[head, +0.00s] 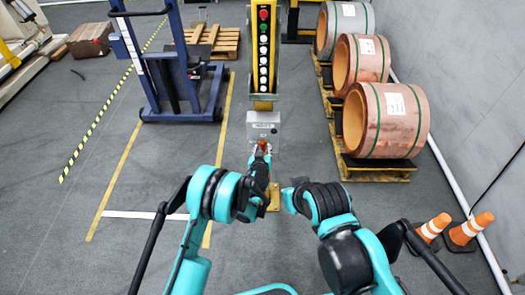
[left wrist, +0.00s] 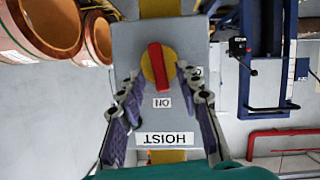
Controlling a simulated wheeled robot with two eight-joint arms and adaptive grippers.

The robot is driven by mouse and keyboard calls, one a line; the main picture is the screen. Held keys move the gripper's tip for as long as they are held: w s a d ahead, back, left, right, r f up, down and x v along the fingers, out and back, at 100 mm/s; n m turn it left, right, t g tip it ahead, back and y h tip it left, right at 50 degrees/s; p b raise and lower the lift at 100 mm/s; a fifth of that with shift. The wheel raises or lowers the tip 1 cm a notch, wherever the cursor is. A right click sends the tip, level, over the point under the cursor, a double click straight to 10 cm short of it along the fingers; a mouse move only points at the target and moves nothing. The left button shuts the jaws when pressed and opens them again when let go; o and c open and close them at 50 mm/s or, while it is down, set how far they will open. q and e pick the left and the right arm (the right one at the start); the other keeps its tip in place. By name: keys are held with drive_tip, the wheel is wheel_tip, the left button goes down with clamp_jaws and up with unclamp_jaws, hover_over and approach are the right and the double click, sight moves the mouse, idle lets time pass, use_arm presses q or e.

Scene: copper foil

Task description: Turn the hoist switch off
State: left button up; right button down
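The hoist switch is a red knob (left wrist: 155,64) on a yellow disc (left wrist: 172,66), set on a grey box (left wrist: 120,45). The box also shows in the head view (head: 263,127). In the left wrist view the picture is upside down. The knob's bar stands vertical, in line with the ON label (left wrist: 162,103). A second label at the right is partly hidden by a finger. The HOIST label (left wrist: 165,139) is below. My left gripper (left wrist: 160,80) is open, one finger each side of the knob, apart from it. My right arm shows, but its gripper fingers do not.
A yellow button pendant (head: 263,45) hangs above the box. Copper coils (head: 390,120) stand on pallets at the right. A blue lift stacker (head: 180,85) is at the left. Orange cones (head: 470,228) stand at the lower right. The floor at the left is mostly clear.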

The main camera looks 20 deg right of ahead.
use_arm(q)
drive_tip(key=shift+w+d+f, duration=0.1)
drive_tip(key=shift+w+f, duration=0.05)
drive_tip(key=shift+w, duration=0.2)
clamp_jaws()
